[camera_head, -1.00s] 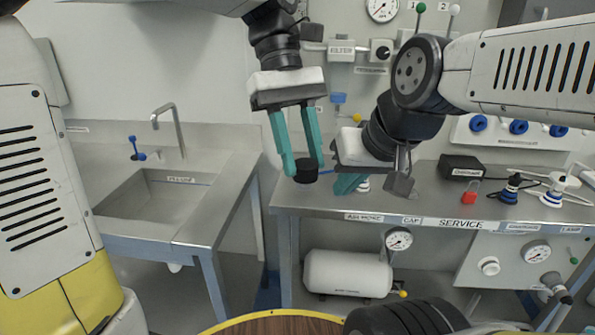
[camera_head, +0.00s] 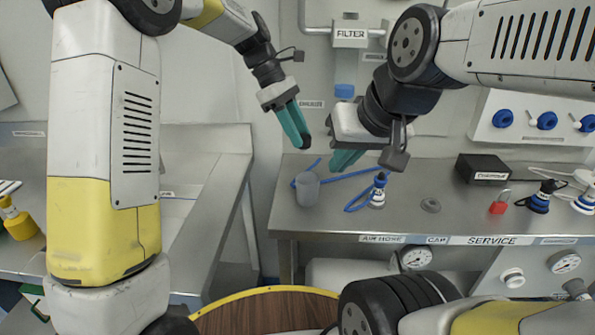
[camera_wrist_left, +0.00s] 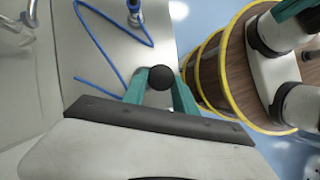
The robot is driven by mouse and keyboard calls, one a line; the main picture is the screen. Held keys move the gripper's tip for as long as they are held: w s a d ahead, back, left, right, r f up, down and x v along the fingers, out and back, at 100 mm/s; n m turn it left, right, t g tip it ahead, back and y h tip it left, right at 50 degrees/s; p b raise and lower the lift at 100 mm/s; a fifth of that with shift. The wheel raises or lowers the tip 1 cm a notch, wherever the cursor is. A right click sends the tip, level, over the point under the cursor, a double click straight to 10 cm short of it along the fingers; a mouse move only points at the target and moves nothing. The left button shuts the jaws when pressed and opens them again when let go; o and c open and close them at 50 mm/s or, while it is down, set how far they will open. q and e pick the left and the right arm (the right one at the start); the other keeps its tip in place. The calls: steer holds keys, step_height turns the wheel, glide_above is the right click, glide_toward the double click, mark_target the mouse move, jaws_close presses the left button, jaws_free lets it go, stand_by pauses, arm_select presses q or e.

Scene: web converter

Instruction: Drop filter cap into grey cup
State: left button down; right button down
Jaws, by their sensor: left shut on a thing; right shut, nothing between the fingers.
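The black round filter cap (camera_head: 304,143) is between the fingertips of my left gripper (camera_head: 298,136), which is shut on it. In the left wrist view the cap (camera_wrist_left: 161,77) shows as a dark disc between the teal fingers. The grey cup (camera_head: 307,189) stands upright at the left end of the service bench. In the head view the cap appears above the cup, apart from it; the depth between them is unclear. My right gripper (camera_head: 346,159) is shut and empty, right of and higher than the cup.
A blue hose (camera_head: 350,174) lies behind and right of the cup, with a blue-and-white fitting (camera_head: 378,190). A grey ring (camera_head: 430,205), a red padlock (camera_head: 499,202) and a black box (camera_head: 482,168) are farther right on the service bench (camera_head: 330,222).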

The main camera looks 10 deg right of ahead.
arm_select(q)
step_height(320, 180, down, 7)
steer(key=w, duration=0.2)
steer(key=shift+r, duration=0.15)
stand_by(0.3)
steer(key=c, duration=0.9)
jaws_free()
steer(key=v, duration=0.7)
steer(key=shift+a+r, duration=0.2)
steer(key=shift+r, duration=0.15)
